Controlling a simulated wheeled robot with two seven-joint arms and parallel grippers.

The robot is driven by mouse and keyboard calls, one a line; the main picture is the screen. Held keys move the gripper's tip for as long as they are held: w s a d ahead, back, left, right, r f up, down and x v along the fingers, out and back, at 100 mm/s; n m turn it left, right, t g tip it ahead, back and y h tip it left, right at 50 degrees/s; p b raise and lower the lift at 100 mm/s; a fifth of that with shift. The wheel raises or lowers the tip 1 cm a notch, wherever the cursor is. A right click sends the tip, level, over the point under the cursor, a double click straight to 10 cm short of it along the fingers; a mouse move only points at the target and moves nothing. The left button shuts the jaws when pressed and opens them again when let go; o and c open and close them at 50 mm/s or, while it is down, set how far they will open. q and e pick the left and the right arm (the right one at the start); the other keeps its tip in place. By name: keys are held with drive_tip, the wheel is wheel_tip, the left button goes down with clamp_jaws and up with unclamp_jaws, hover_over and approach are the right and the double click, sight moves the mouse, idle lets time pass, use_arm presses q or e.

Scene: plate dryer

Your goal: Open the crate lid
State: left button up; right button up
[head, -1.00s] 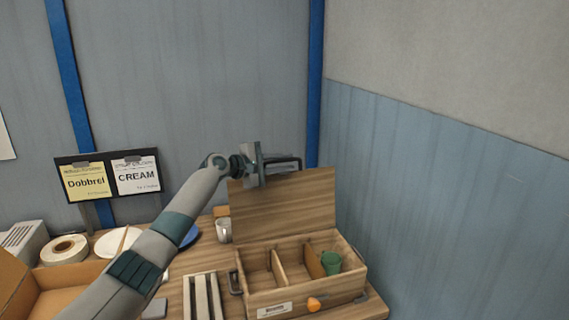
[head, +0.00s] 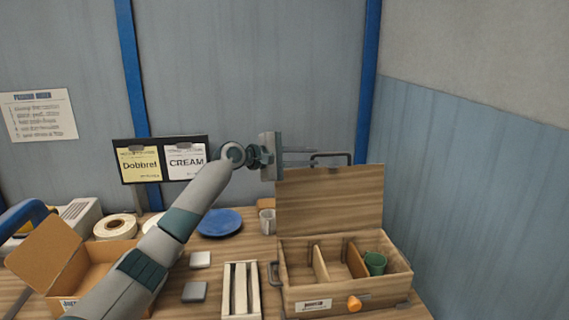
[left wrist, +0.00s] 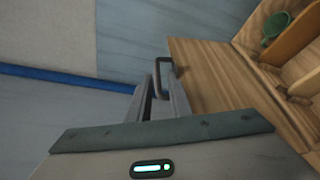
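The wooden crate (head: 380,301) stands at the right of the table. Its lid (head: 330,200) stands up along the back edge, showing its inner face, so the crate is open. A dark handle (head: 331,157) sticks up past the lid's top edge; it also shows in the left wrist view (left wrist: 163,68). My left gripper (head: 312,155) is just left of the handle. My right gripper is not in view.
Inside the crate are dividers and a green cup (head: 375,263). A grey mug (head: 267,221), blue plate (head: 220,222), slatted wooden rack (head: 241,290) and open cardboard box (head: 97,262) are to the left. A wall stands close on the right.

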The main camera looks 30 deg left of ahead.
use_arm(q)
drive_tip(key=b+v, duration=0.2)
drive_tip(key=v, duration=0.6)
drive_tip(key=shift+r, duration=0.1)
idle(0.3)
